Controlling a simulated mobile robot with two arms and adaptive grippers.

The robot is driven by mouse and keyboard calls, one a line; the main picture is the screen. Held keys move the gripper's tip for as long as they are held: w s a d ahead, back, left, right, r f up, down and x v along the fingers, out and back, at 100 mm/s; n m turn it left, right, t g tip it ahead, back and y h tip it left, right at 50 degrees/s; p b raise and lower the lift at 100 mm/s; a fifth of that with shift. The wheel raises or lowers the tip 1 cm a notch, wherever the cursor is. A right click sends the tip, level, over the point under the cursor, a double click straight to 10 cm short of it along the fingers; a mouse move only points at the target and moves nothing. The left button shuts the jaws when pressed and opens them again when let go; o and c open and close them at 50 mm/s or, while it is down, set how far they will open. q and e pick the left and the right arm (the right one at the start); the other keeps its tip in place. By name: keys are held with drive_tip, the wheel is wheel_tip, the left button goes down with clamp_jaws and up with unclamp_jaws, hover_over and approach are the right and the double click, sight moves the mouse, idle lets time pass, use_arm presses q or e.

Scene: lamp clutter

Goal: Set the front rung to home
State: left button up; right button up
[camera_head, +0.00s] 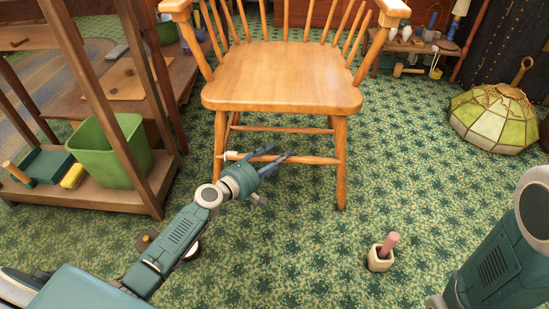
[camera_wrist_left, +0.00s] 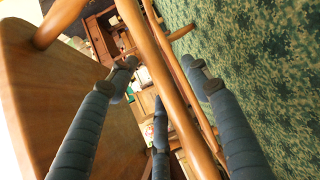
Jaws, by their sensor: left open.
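The wooden chair (camera_head: 280,80) stands upright ahead of me. Its front rung (camera_head: 313,160) runs low between the front legs, with a pale band near its left end. My left gripper (camera_head: 278,160) is open at the rung's middle, its fingers overlapping the rung in the head view. In the left wrist view, the left gripper's fingers (camera_wrist_left: 160,75) are spread, and a long wooden bar (camera_wrist_left: 165,85) passes between them. I cannot tell whether they touch it. The rung's middle is partly hidden by the fingers. My right arm shows at the right, but its gripper is out of view.
A wooden shelf unit (camera_head: 105,185) with a green bin (camera_head: 112,150) stands left. A stained-glass lampshade (camera_head: 493,118) lies at the right. A small pale cup (camera_head: 379,260) with a pink object sits on the patterned carpet (camera_head: 300,250). The carpet's front middle is mostly clear.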

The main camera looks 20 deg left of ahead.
use_arm(q)
drive_tip(key=v, duration=1.2)
